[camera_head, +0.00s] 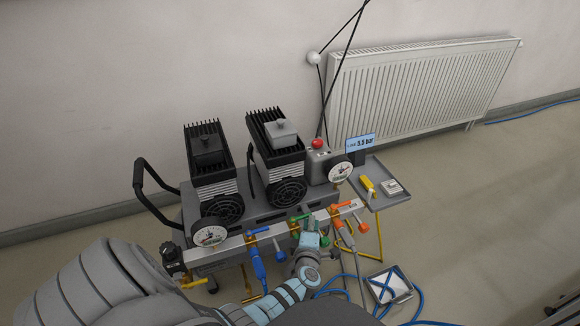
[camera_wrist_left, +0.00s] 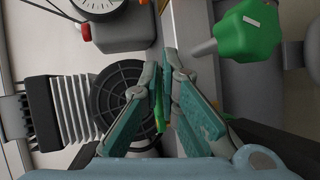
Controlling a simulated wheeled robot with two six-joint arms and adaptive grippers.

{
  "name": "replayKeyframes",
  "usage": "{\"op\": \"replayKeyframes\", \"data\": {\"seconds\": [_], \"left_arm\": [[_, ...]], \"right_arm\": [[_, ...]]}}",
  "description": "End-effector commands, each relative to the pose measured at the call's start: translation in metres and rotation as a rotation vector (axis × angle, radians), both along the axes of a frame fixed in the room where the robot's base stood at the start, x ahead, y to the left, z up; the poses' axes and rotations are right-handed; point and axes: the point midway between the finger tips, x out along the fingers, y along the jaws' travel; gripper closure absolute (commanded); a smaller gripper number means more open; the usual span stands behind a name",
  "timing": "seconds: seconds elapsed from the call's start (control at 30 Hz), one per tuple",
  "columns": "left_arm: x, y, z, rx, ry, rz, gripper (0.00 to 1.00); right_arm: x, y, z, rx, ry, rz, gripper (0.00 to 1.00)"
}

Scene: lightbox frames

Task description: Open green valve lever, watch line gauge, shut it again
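The green valve lever (camera_head: 299,217) sits on the pale manifold rail (camera_head: 262,236) at the front of the compressor. My left gripper (camera_head: 308,240) is at this lever. In the left wrist view, the fingers (camera_wrist_left: 164,88) are close together with a thin green strip (camera_wrist_left: 160,116), seemingly the lever, between them. A larger green fitting (camera_wrist_left: 248,32) shows at upper right. The line gauge (camera_head: 340,172) is at the rail's right end, beside a blue display (camera_head: 360,142) that seems to read 9.5 bar. My right gripper is not in view.
Yellow levers and blue (camera_head: 258,264) and orange (camera_head: 346,236) hose couplings flank the green valve. Another gauge (camera_head: 209,236) is at left. A side tray (camera_head: 385,203) holds a yellow tool (camera_head: 367,184). Blue hoses lie on the floor. A radiator (camera_head: 425,88) hangs behind.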

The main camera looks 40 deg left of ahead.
Motion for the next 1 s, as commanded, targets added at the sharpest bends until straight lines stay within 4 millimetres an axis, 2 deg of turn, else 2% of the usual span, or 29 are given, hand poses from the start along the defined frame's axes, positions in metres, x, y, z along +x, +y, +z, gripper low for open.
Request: {"op": "replayKeyframes", "data": {"seconds": [0.47, 0.57, 0.83, 1.0], "left_arm": [[0.002, 0.002, 0.008, 0.008, -0.009, 0.003, 1.00], [0.002, 0.003, 0.020, 0.010, -0.012, 0.006, 1.00], [0.002, 0.002, 0.074, 0.003, -0.011, 0.004, 1.00], [0.001, 0.001, 0.096, 0.002, -0.005, 0.002, 1.00]], "right_arm": [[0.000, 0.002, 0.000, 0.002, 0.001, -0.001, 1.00], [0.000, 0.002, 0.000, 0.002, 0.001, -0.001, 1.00], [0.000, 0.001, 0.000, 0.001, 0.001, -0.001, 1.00], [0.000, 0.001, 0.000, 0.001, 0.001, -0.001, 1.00]]}}
